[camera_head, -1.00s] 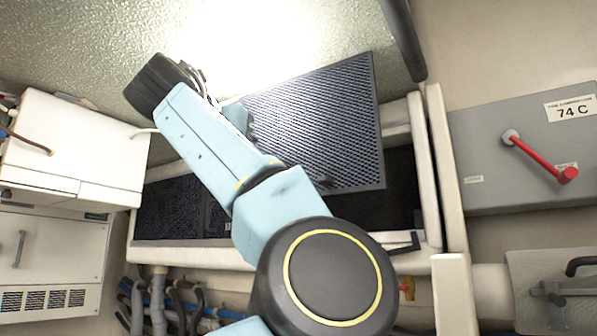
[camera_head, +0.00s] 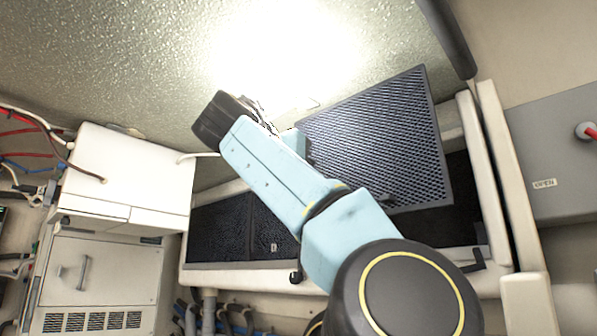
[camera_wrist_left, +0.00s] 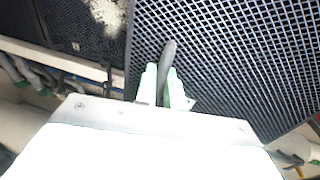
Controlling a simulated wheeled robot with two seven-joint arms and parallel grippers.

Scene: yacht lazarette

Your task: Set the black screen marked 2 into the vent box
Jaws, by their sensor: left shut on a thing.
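My left gripper (camera_wrist_left: 163,88) is shut on the upright handle (camera_wrist_left: 168,60) of a black mesh screen (camera_head: 375,135), which also shows in the left wrist view (camera_wrist_left: 225,50). The screen is tilted above the right bay of the white vent box (camera_head: 240,277). Its lower edge overlaps the dark opening (camera_head: 462,190) in the picture; contact with the box cannot be told. No number is readable on it. In the head view my arm hides the gripper's fingers. My right gripper is not in view.
Dark mesh (camera_head: 220,225) fills the box's left bay, with a small unreadable mark (camera_head: 273,247). A black latch (camera_head: 474,262) sits at the front right rim. A white cabinet (camera_head: 125,180) stands left, a grey panel (camera_head: 560,160) right. Hoses run below the box.

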